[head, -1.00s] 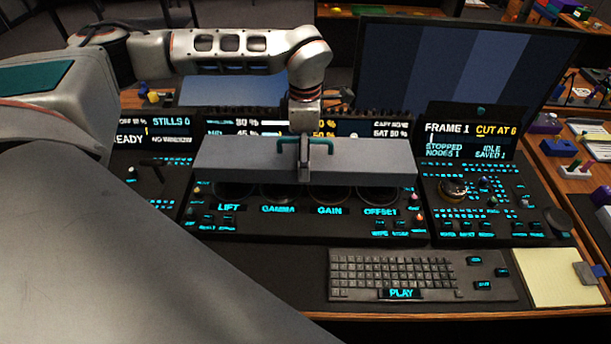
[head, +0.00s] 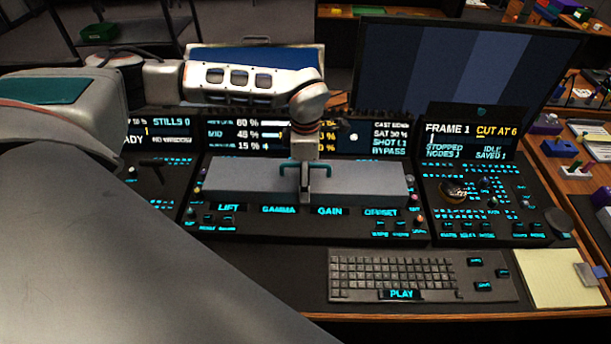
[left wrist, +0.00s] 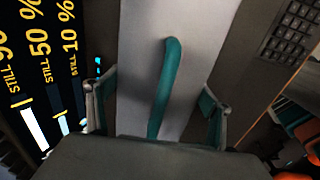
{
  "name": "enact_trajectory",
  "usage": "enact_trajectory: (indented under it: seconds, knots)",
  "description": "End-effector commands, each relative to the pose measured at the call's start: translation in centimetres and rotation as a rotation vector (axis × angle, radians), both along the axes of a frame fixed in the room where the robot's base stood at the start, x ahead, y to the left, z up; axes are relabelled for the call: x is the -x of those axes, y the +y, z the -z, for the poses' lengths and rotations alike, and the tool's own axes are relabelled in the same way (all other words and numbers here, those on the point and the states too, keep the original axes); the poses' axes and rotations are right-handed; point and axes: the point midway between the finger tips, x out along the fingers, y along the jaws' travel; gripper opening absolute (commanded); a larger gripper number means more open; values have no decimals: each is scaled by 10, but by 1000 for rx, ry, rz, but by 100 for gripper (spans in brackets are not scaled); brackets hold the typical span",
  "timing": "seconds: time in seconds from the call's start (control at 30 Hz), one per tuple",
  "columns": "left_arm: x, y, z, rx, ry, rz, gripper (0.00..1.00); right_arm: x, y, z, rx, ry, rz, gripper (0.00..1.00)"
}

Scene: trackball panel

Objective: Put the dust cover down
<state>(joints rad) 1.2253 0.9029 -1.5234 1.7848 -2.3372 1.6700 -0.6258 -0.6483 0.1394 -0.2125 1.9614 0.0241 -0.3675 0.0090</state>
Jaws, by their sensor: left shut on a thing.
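The dust cover (head: 245,184) is a long grey lid with a teal handle, lying level over the trackball row of the middle panel (head: 300,226). It hides the trackballs; the labels LIFT, GAMMA, GAIN and OFFSET show in front of it. I cannot tell whether its underside touches the panel. My left gripper (head: 305,184) is above the middle of the cover, shut on the handle. In the left wrist view the teal handle (left wrist: 165,85) runs between the two fingers, with the grey cover (left wrist: 197,30) beneath. My right gripper is not in view.
A keyboard (head: 415,277) lies in front of the panel, with a yellow notepad (head: 555,277) to its right. A right-hand panel (head: 485,200) with a knob stands beside the middle one. A large monitor (head: 460,75) and lit screens stand behind.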

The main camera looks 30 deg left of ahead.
Motion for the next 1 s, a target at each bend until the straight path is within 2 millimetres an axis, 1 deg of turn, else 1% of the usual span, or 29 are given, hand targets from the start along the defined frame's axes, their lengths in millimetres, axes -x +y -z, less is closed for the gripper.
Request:
enact_trajectory:
  seconds: [0.03,0.07,0.1,0.13,0.47,0.57,0.67,1.0]
  knots:
    - [0,0,2,0,0,0,51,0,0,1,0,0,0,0]
    - [0,0,3,0,1,0,83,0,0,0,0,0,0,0]
    - [0,0,2,-1,1,0,93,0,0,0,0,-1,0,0]
    - [0,0,2,-1,1,0,97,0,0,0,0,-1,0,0]
    - [0,0,1,-1,1,0,97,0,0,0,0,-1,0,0]
    - [0,0,-4,-1,-1,-1,97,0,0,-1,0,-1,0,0]
    - [-1,1,-16,-1,-3,-1,97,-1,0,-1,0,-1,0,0]
    - [-1,0,-85,0,-4,0,97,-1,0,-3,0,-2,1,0]
